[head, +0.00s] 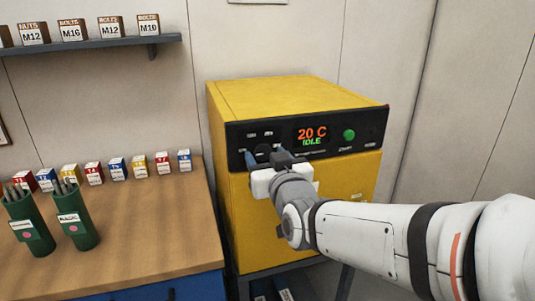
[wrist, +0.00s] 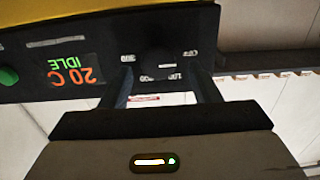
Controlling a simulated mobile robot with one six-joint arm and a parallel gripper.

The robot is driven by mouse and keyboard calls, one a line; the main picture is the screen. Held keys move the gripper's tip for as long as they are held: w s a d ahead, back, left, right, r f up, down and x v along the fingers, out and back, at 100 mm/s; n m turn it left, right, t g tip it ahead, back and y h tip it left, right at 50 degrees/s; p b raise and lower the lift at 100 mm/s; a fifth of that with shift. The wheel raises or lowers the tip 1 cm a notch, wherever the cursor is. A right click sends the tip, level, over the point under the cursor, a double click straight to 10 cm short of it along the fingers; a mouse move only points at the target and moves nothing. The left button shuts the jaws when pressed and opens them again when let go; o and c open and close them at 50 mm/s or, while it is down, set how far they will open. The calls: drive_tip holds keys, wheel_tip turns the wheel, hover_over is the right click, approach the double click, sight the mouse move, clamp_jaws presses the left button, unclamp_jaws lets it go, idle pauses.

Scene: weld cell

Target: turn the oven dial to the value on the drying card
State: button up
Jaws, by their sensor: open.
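The yellow oven (head: 285,97) has a dark front panel with a display (head: 312,134) reading "20 C IDLE" and a green button (head: 349,134). The same display shows upside down in the wrist view (wrist: 72,72). The round black dial (wrist: 157,64) sits on the panel among small white markings; which mark it points to is too dark to tell. My gripper (head: 265,158) is at the panel's left part, in front of the dial. In the wrist view its two open fingers (wrist: 163,85) stand on either side of the dial. I cannot tell whether they touch it. No readable drying card shows.
A wooden workbench (head: 150,222) stands left of the oven, with several small labelled boxes (head: 117,169) and two green rod holders (head: 78,215). A wall shelf (head: 100,45) carries boxes of bolts and nuts. A framed sheet edge (head: 258,1) shows at the top.

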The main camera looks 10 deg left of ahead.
drive_tip(key=shift+w+a, duration=0.3)
drive_tip(key=shift+w, duration=0.1)
drive_tip(key=c, duration=0.9)
drive_tip(key=shift+s+a, duration=0.1)
drive_tip(key=shift+a, duration=0.05)
drive_tip(key=shift+c, duration=0.3)
drive_tip(key=shift+f+b, duration=0.15)
drive_tip(key=shift+b, duration=0.4)
